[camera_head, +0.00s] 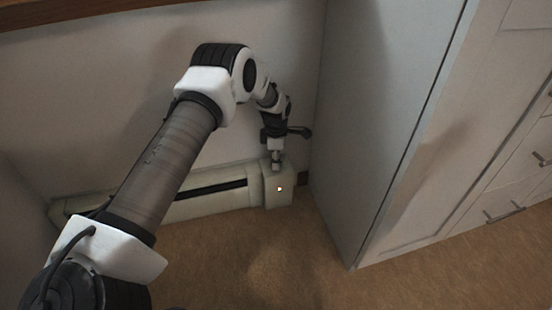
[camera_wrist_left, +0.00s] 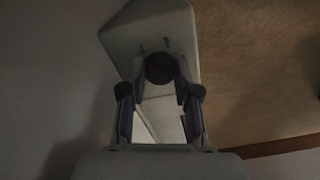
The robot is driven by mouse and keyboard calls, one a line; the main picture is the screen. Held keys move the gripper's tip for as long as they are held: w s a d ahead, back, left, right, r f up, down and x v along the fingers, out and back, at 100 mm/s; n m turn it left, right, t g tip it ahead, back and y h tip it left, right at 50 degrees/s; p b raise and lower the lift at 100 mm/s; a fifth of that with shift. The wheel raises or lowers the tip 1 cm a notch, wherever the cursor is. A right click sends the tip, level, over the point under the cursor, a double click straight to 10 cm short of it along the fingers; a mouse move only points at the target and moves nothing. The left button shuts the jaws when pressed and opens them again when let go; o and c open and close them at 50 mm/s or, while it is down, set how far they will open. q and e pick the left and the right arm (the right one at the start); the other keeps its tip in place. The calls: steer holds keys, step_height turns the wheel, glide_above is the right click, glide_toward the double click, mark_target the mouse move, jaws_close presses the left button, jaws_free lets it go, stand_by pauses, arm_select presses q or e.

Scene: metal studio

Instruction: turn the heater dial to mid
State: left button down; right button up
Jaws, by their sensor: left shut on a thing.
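The heater (camera_head: 212,209) is a long, low, pale unit along the foot of the wall, with a dark slot in its front. Its boxy right end (camera_head: 280,195) shows a small bright spot. My left gripper (camera_head: 276,164) points down onto the top of that end. In the left wrist view, the dark round dial (camera_wrist_left: 160,67) sits on the pale heater end (camera_wrist_left: 150,28), and my left gripper (camera_wrist_left: 161,82) is shut on it. Small dark marks show beside the dial. The dial is hidden in the head view, and its setting cannot be read. My right gripper is not in view.
A tall pale cabinet (camera_head: 385,130) with drawers and handles stands close to the right of the heater end. The wall (camera_head: 80,90) is right behind my left arm. The brown floor (camera_head: 265,260) in front of the heater is clear.

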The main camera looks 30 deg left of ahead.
arm_select(q)
steer(key=shift+r+m+p, duration=0.2)
steer(key=shift+m+p, duration=0.2)
steer(key=shift+p, duration=0.3)
steer(key=shift+m+p, duration=1.1)
steer(key=shift+f+m+p, duration=0.1)
steer(key=shift+m+p, duration=0.55)
steer(key=shift+m, duration=0.45)
steer(key=shift+f+m+p, duration=0.1)
steer(key=shift+m+p, duration=0.2)
steer(key=shift+m, duration=0.6)
steer(key=c, duration=0.8)
jaws_free()
